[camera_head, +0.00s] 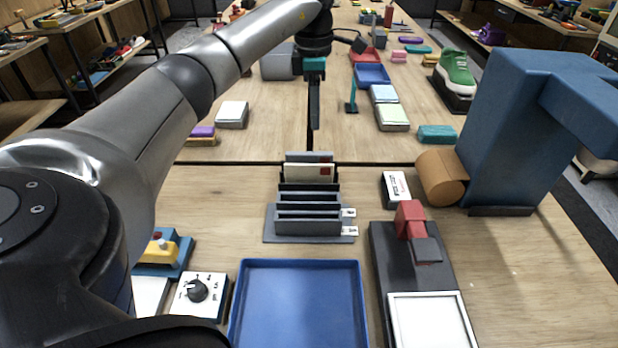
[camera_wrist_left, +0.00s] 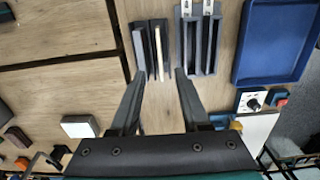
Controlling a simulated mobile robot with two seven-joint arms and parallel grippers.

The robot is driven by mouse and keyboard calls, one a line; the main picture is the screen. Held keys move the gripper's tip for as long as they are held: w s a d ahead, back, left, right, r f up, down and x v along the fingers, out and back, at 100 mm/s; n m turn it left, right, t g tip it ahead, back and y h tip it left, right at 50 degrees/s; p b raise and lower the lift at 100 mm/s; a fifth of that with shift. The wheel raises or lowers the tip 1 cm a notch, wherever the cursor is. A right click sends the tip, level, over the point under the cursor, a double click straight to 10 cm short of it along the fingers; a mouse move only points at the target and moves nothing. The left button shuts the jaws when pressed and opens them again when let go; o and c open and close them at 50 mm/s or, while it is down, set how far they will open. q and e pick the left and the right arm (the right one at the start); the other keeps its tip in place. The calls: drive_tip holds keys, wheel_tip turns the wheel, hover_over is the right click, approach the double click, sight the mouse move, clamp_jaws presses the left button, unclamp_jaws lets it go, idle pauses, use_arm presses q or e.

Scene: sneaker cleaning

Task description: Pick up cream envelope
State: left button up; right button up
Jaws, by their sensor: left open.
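The cream envelope (camera_head: 308,172) stands on edge in a dark slotted rack (camera_head: 308,224), with a red mark at its upper right. A grey piece (camera_head: 308,157) stands just behind it. In the left wrist view the envelope is a thin cream strip (camera_wrist_left: 158,52) in the rack. My left gripper (camera_head: 314,127) points down above and behind the rack in the head view. In the left wrist view its two fingers (camera_wrist_left: 161,73) are open, with the envelope's near end between them in the picture. Nothing is held. I cannot tell the exact height gap. My right gripper is not in view.
A blue tray (camera_head: 298,263) lies in front of the rack. A black device with a red block (camera_head: 410,213), a white box (camera_head: 396,189) and a big blue machine (camera_head: 520,130) stand to the right. A dial box (camera_head: 200,296) is front left. Wood left of the rack is clear.

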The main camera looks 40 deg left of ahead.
use_arm(q)
drive_tip(key=a, duration=0.1)
drive_tip(key=b, duration=0.2)
approach(309, 164)
drive_tip(key=f, duration=0.5)
drive_tip(key=shift+w+d+f, duration=0.1)
drive_tip(key=shift+w+d, duration=0.15)
wheel_tip(309, 164, down, 5)
drive_tip(key=shift+s+a+f, duration=0.1)
drive_tip(key=shift+a, duration=0.05)
drive_tip(key=shift+c, duration=0.2)
clamp_jaws()
